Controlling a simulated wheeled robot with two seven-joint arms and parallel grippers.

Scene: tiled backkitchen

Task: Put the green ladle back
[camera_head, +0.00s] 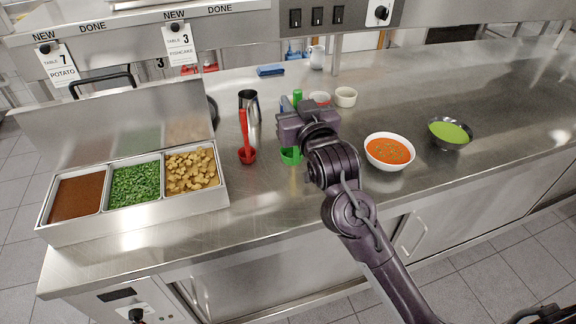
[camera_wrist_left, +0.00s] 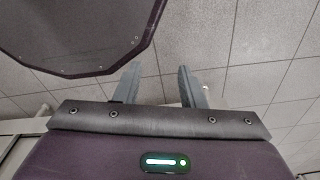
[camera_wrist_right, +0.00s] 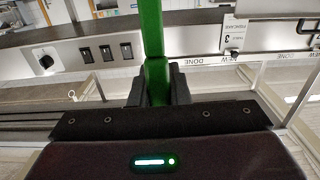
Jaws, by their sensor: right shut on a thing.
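The green ladle's bowl (camera_head: 291,156) shows at the middle of the counter in the head view, just beside the red ladle (camera_head: 247,150), which stands upright. My right gripper (camera_head: 292,122) is shut on the green ladle's handle, and its upper end shows above the gripper. In the right wrist view the green handle (camera_wrist_right: 152,40) runs upright between the fingertips (camera_wrist_right: 158,84). My gripper hides the handle's middle; I cannot tell whether the bowl touches the counter. My left gripper (camera_wrist_left: 158,82) is open and empty above the tiled floor in the left wrist view.
A steel container (camera_head: 132,210) with brown sauce, peas and potato chunks stands at the left, its lid raised. Bowls of orange soup (camera_head: 389,151) and green soup (camera_head: 450,133) stand at the right. An overhead shelf (camera_head: 130,27) crosses the back.

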